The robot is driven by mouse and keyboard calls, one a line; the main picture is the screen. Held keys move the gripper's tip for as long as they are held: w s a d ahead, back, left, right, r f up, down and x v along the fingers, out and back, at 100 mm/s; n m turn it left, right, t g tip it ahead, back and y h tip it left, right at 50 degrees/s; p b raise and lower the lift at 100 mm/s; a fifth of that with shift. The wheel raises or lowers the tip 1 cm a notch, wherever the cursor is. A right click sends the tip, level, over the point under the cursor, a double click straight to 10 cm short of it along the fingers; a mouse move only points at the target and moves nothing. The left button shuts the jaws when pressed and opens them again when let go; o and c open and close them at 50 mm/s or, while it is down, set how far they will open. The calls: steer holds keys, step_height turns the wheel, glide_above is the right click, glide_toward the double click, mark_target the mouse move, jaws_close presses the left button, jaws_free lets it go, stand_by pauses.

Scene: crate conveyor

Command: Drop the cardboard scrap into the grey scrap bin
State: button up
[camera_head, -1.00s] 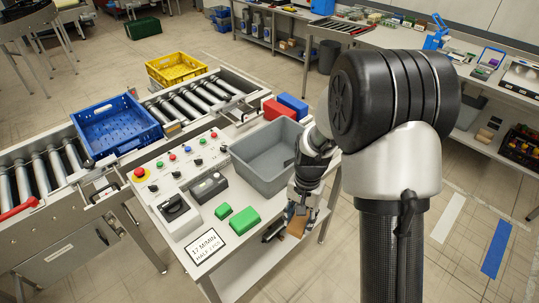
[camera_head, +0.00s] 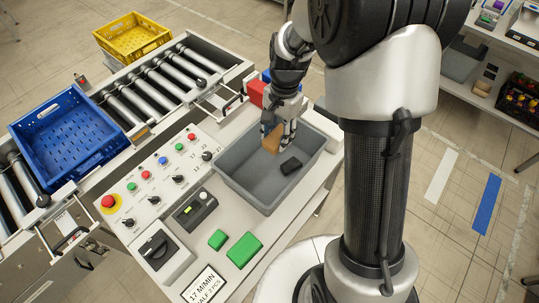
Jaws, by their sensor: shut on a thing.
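The grey scrap bin (camera_head: 232,186) stands on the right part of the control bench. My gripper (camera_head: 277,137) is over the far part of the bin and points down. It is shut on the brown cardboard scrap (camera_head: 273,142), which hangs at its fingertips over the bin's inside. I cannot tell how far the scrap is below the rim. A small black piece (camera_head: 291,165) lies in the bin, to the right of and nearer than the scrap.
Red (camera_head: 256,92) and blue boxes stand behind the bin, close to my gripper. Green blocks (camera_head: 244,249) and a control panel (camera_head: 165,173) are to the front and left. A blue crate (camera_head: 66,137) sits on the roller conveyor (camera_head: 157,75), a yellow crate (camera_head: 132,37) beyond it.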

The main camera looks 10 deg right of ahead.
steer(key=shift+s+f, duration=0.2)
steer(key=shift+f, duration=0.2)
step_height(320, 180, down, 5)
steer(key=b, duration=0.4)
steer(key=o, duration=0.9)
steer(key=shift+c, duration=0.2)
steer(key=r, duration=0.8)
steer(key=d+r, duration=0.1)
steer(key=r, duration=0.3)
steer(key=shift+w+d, duration=0.1)
steer(key=shift+w, duration=0.3)
